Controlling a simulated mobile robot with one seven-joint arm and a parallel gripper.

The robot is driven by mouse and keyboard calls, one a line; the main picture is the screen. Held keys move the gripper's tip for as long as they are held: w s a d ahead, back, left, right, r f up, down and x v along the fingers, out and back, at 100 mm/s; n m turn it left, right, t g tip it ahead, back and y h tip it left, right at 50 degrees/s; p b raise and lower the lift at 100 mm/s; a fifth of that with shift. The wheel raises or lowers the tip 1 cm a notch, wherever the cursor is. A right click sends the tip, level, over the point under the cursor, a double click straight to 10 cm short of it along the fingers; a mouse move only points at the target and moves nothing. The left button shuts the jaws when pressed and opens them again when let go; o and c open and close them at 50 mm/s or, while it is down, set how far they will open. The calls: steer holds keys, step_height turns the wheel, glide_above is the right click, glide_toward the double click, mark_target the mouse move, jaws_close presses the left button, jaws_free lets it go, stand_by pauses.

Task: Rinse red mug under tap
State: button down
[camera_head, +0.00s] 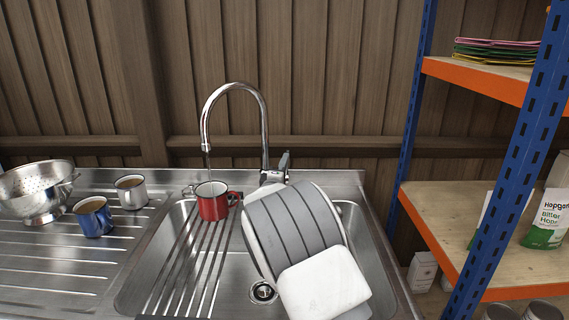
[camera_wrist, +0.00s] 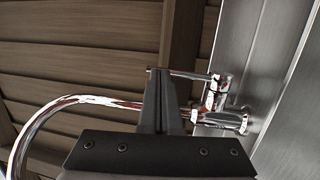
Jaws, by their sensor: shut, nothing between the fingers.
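The red mug (camera_head: 212,204) with a pale rim stands upright on dark bars across the sink, its handle to the right. The chrome tap (camera_head: 234,88) arches over it, and a thin streak like running water drops from the spout into the mug. The tap's lever (camera_head: 283,165) stands at the right of its base. In the wrist view my gripper (camera_wrist: 158,73) is shut and empty, its fingertips close beside the tap lever (camera_wrist: 190,75); I cannot tell whether they touch. The tap's spout (camera_wrist: 60,104) curves at the left. In the head view my arm hides the fingers.
A blue mug (camera_head: 93,218), a white mug (camera_head: 131,192) and a metal colander (camera_head: 38,190) stand on the drainboard (camera_head: 50,262) at left. The sink basin (camera_head: 235,288) is partly covered by my arm. Blue-and-orange shelving (camera_head: 470,225) stands at the right; a wooden wall (camera_head: 330,70) is behind.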

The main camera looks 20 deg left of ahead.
steer(key=shift+r, duration=0.1)
steer(key=g+p, duration=0.1)
steer(key=p, duration=0.3)
steer(key=w+r+g+p, duration=0.1)
steer(key=p, duration=0.3)
steer(key=shift+w+a+n, duration=0.2)
steer(key=shift+n, duration=0.1)
steer(key=shift+f, duration=0.2)
